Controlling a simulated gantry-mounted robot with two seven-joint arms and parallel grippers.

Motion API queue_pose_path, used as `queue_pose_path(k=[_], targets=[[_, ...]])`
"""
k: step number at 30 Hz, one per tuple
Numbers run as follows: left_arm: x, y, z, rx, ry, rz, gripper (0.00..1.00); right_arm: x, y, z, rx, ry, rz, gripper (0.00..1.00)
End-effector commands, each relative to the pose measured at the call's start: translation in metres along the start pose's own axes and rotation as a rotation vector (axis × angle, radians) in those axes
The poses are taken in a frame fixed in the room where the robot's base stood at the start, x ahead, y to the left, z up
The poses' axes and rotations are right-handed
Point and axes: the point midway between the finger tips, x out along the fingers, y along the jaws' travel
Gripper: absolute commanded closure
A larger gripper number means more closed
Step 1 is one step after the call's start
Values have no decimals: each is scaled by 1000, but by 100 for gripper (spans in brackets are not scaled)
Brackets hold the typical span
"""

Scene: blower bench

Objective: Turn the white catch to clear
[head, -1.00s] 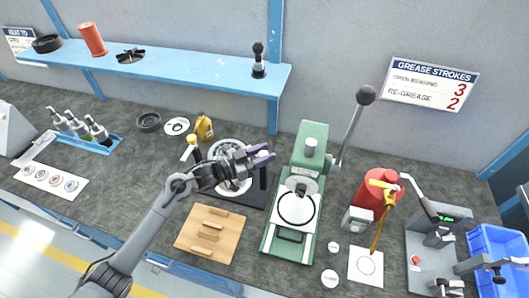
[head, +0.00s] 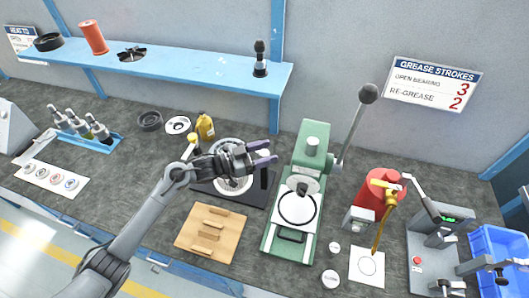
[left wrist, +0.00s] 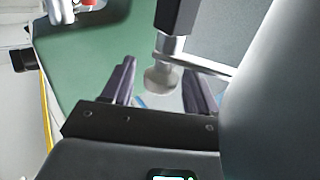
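My left gripper (head: 264,152) is over the back of the fixture with the round pale housing (head: 230,184), left of the green press (head: 312,140). It is open, its two purple fingers apart and pointing right in the head view. In the left wrist view, the open fingers (left wrist: 158,88) stand either side of a pale rounded knob on a dark post (left wrist: 163,78). I cannot tell whether they touch it. I cannot pick out the white catch for certain; my left gripper and wrist hide part of the fixture. My right gripper is not seen.
The green press with its long black-knobbed lever (head: 366,94) stands close on the right. A yellow bottle (head: 205,127) is behind my left wrist. A wooden board (head: 211,232) lies in front. A blue shelf (head: 180,68) runs along the wall.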

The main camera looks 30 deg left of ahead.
Motion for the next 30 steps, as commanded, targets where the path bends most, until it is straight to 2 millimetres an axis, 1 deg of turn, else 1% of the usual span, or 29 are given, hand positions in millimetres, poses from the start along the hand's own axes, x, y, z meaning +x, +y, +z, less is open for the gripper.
queue_pose_path(k=[7,11,14,24,27,30], targets=[[-1,0,0,-1,0,0,41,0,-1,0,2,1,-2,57],[-10,0,1,-2,-2,0,41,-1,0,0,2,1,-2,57],[-24,0,1,0,-3,-1,41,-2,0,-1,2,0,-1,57],[-81,0,1,0,-4,0,41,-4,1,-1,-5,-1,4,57],[-93,0,1,0,-2,0,41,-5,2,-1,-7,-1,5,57],[-102,0,1,-1,-2,0,41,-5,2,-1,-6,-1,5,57]])
